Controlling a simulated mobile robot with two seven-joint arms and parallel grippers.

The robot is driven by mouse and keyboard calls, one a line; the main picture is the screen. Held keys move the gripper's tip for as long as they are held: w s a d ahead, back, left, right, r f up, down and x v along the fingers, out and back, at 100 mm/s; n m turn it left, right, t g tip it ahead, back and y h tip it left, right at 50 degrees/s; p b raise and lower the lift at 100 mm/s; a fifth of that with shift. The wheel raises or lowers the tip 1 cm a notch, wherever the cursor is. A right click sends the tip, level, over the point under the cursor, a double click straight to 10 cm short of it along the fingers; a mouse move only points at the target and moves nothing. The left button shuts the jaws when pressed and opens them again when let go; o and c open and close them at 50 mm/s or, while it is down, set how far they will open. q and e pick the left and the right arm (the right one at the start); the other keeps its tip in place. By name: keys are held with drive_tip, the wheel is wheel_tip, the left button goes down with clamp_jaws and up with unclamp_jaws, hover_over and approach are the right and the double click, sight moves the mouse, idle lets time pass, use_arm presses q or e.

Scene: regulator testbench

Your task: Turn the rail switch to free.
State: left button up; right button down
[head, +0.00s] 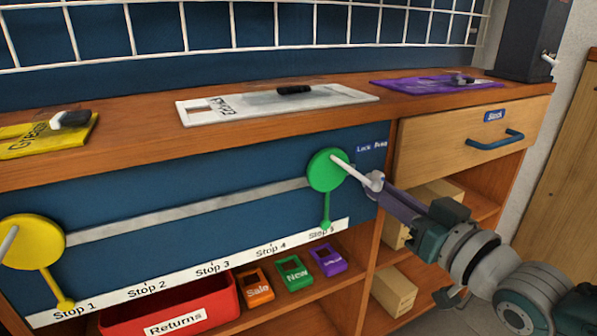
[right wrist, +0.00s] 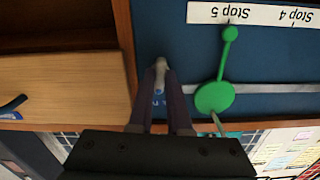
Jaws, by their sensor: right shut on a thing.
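The rail switch (head: 376,178) shows as a small light-grey piece on the blue panel, below a small label that begins with "Lock". The label's second word is too small to read surely. My right gripper (head: 374,186) reaches in from the right and is shut on the switch, just right of the green disc. In the right wrist view the pale switch (right wrist: 160,66) sits between the tips of the dark fingers, which hide most of it. Which way it points is hard to tell. My left gripper is out of view.
The green disc (head: 325,172) with its peg sits on the grey rail (head: 190,209), its pointer at Stop 5. A yellow disc (head: 32,243) points to Stop 1. A drawer (head: 430,150) is at the right.

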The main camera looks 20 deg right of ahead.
drive_tip(key=shift+m, duration=4)
drive_tip(key=c, duration=0.9)
unclamp_jaws()
drive_tip(key=shift+o, duration=0.2)
drive_tip(key=s+p, duration=0.3)
drive_tip(key=s, duration=0.7)
drive_tip(key=shift+d+p, duration=0.35)
drive_tip(key=shift+p, duration=0.05)
